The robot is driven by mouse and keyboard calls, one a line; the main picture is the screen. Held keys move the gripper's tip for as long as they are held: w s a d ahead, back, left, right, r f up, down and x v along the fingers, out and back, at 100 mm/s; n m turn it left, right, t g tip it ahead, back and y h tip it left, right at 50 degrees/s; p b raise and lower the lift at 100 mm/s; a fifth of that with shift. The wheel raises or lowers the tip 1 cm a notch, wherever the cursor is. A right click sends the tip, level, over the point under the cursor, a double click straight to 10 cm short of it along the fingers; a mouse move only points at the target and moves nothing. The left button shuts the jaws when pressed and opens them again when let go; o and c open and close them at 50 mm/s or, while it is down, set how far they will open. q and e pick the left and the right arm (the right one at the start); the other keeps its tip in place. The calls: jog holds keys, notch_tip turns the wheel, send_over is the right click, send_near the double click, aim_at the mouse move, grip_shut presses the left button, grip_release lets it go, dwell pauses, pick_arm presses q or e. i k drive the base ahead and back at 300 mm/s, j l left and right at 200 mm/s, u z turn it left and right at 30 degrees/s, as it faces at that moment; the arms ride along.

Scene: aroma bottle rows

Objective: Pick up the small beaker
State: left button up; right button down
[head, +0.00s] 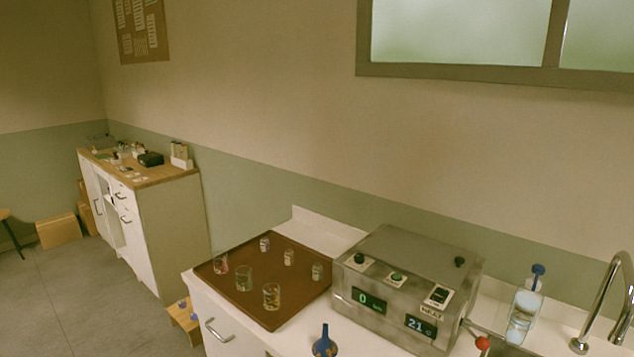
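A brown tray (240,307) lies on the white counter. Along its front-left side stand three clear glass beakers: one at the back left (221,264), one in the middle (244,279) and one at the front (271,297). The front one looks largest, but it is also nearest, so I cannot tell for sure which is the small beaker. Behind them stands a row of three small bottles or jars, the left one (265,244), the middle one (289,257) and the right one (317,271). Neither of my grippers shows.
A metal heater box (408,290) with displays stands right of the tray. A blue funnel-shaped object (325,343) is at the counter's front. A clear bottle (522,312) and a tap (604,300) are at the right. Another cabinet (150,222) stands back left, with open floor before it.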

aim_at(517, 329)
jog(key=z, duration=1.35)
